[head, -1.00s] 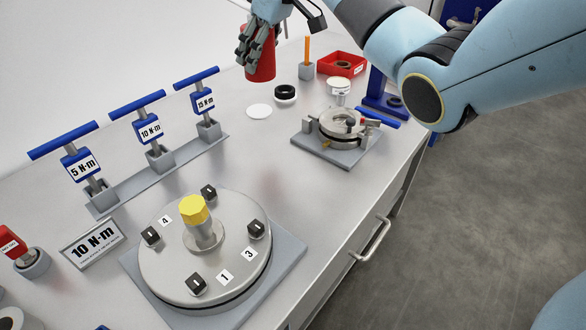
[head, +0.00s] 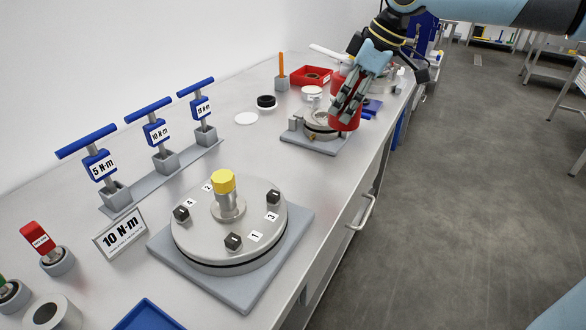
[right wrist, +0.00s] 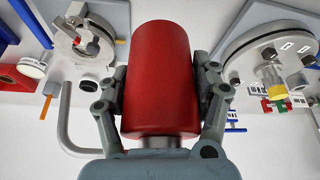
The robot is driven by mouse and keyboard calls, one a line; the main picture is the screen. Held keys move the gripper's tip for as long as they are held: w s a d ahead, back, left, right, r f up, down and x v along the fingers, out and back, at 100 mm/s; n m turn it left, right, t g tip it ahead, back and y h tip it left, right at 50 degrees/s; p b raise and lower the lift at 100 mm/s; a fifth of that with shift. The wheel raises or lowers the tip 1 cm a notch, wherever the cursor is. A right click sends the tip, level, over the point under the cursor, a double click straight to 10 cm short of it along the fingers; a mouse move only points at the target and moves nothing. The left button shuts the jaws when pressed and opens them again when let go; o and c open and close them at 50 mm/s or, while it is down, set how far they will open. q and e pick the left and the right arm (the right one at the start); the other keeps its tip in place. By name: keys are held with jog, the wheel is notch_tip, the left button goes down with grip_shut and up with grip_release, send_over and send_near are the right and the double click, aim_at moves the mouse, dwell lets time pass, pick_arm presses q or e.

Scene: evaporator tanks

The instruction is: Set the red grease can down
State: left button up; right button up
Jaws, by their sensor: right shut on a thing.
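The red grease can (head: 343,117) is a plain red cylinder held in my right gripper (head: 350,98). In the head view it hangs in front of the right side of the small clamp fixture, near the bench's front edge. In the right wrist view the can (right wrist: 161,80) fills the middle, with the fingers (right wrist: 160,92) closed on both its sides. I cannot tell from these views how high its base is above the bench. My left gripper is not in view.
A flanged tank lid (head: 190,235) with a yellow cap stands at the front. The small fixture (head: 318,140) is close to the can. A white disc (head: 246,118), black ring (head: 266,101) and red tray (head: 311,76) lie behind. Bare bench (head: 225,148) lies between the wrenches and the fixture.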

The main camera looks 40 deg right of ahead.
jog(key=shift+s+d+f, duration=0.35)
jog(key=shift+f, duration=0.15)
jog(key=shift+w+a+f, duration=0.1)
jog(key=shift+f, duration=0.1)
jog(key=w+a+f, duration=0.1)
jog(key=w+a+f+b, duration=0.1)
jog(key=shift+w+b, duration=0.3)
jog(key=shift+w, duration=0.05)
jog(key=w+a+f, duration=0.1)
jog(key=w, duration=0.1)
jog(key=w+a+f, duration=0.1)
jog(key=w+f, duration=0.1)
jog(key=w+a+f, duration=0.1)
jog(key=w+a, duration=0.1)
jog(key=shift+w+a+f, duration=0.1)
jog(key=shift+w+f, duration=0.2)
jog(key=shift+w, duration=0.05)
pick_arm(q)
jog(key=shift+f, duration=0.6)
pick_arm(e)
jog(key=shift+f, duration=2.05)
jog(key=o, duration=1.5)
jog(key=shift+f, duration=0.15)
